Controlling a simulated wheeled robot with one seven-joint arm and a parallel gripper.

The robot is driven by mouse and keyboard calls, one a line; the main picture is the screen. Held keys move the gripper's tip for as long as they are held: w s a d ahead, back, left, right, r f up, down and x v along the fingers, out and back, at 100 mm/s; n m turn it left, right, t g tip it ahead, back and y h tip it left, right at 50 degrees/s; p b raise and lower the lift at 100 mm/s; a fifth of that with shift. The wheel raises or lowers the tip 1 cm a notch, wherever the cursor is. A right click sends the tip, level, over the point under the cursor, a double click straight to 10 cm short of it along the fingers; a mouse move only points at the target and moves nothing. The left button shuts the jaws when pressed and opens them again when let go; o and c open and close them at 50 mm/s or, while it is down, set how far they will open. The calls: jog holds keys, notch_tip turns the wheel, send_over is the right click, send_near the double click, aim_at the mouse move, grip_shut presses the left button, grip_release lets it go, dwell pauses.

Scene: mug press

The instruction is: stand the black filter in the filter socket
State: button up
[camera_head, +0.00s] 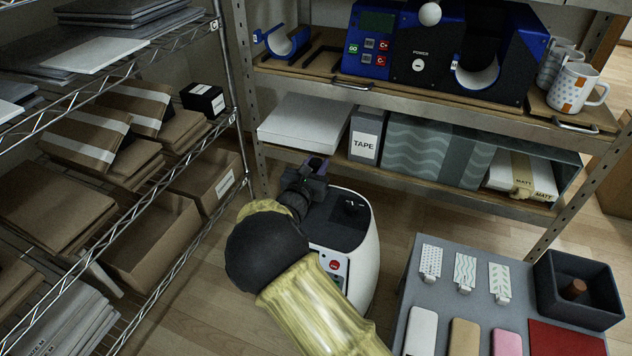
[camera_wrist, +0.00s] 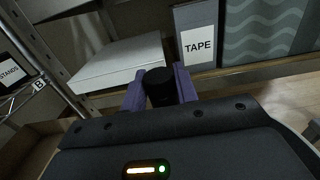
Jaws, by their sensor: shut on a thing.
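The black filter (camera_wrist: 159,84) is a short dark cylinder seen from above and behind in the wrist view. The purple fingers of my gripper (camera_wrist: 160,90) stand on either side of it and are shut on it. In the head view my gripper (camera_head: 316,166) is in front of the lower shelf, left of the TAPE box; the filter cannot be made out there. I cannot pick out the filter socket for certain in either view.
The lower shelf holds a white box (camera_head: 304,122), a TAPE box (camera_head: 364,134) and a wavy-patterned box (camera_head: 437,151). Above are a blue press machine (camera_head: 418,66) and mugs (camera_head: 577,88). A wire rack stands left. A dark bin (camera_head: 577,315) at lower right holds a brown cylinder (camera_head: 573,289).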

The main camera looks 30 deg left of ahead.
jog(key=shift+f+b, duration=1.45)
jog(key=shift+f, duration=1.05)
jog(key=shift+f, duration=0.35)
jog(key=o, duration=1)
jog(key=shift+c, duration=0.2)
